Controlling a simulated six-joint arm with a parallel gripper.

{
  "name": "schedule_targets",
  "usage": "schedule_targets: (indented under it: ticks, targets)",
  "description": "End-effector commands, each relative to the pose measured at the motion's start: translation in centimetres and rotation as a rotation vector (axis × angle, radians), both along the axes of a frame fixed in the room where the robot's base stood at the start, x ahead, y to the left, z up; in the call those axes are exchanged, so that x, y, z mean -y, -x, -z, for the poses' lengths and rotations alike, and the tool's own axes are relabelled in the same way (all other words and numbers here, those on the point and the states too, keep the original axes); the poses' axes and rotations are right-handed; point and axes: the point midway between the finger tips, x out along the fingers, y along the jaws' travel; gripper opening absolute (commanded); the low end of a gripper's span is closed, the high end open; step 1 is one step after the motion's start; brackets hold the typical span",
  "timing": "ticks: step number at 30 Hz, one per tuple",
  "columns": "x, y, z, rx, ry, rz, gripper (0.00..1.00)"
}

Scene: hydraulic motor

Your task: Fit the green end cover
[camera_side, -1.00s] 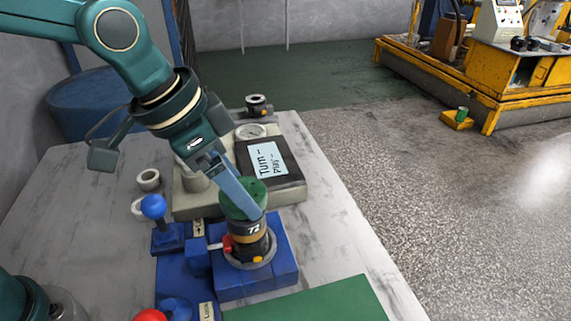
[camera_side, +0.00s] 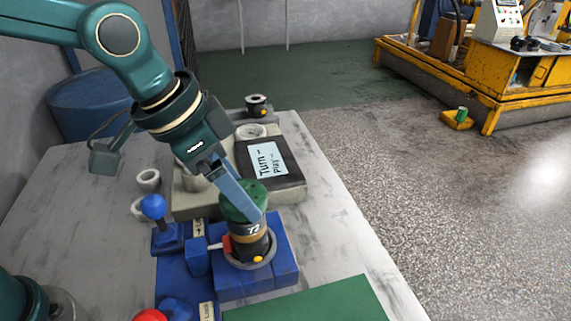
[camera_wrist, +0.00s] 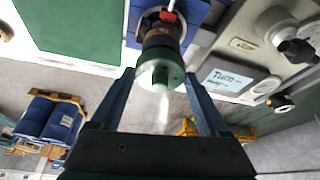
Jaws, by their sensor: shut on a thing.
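The green end cover (camera_side: 241,203) sits on top of the dark motor body (camera_side: 250,243), which is marked "72" and has a tan band. In the wrist view the cover (camera_wrist: 160,68) is round and green, between the two blue fingers, with the motor body (camera_wrist: 160,32) beyond it. My gripper (camera_side: 240,196) is shut on the green cover from above at a slant. The motor stands in a ring on the blue fixture (camera_side: 285,262). Whether the cover is fully seated cannot be told. A red-tipped clamp (camera_side: 226,243) touches the motor's left side.
A blue ball-topped lever (camera_side: 154,207) stands left of the fixture. Behind is a grey block with a sign panel (camera_side: 268,160) reading "Turn". A green mat (camera_side: 310,302) lies in front. Loose grey rings (camera_side: 148,178) lie at left. The table's right side is clear.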

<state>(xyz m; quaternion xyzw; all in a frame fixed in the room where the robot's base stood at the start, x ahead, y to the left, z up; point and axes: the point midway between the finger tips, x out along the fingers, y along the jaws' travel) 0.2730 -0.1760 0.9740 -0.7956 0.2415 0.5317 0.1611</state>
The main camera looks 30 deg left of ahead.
Motion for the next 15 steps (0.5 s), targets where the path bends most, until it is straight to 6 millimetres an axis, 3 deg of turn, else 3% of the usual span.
schedule_targets:
  ticks: [15]
  targets:
    - [0.02, -0.04, 0.34, 0.002, 0.001, 0.000, 0.00]
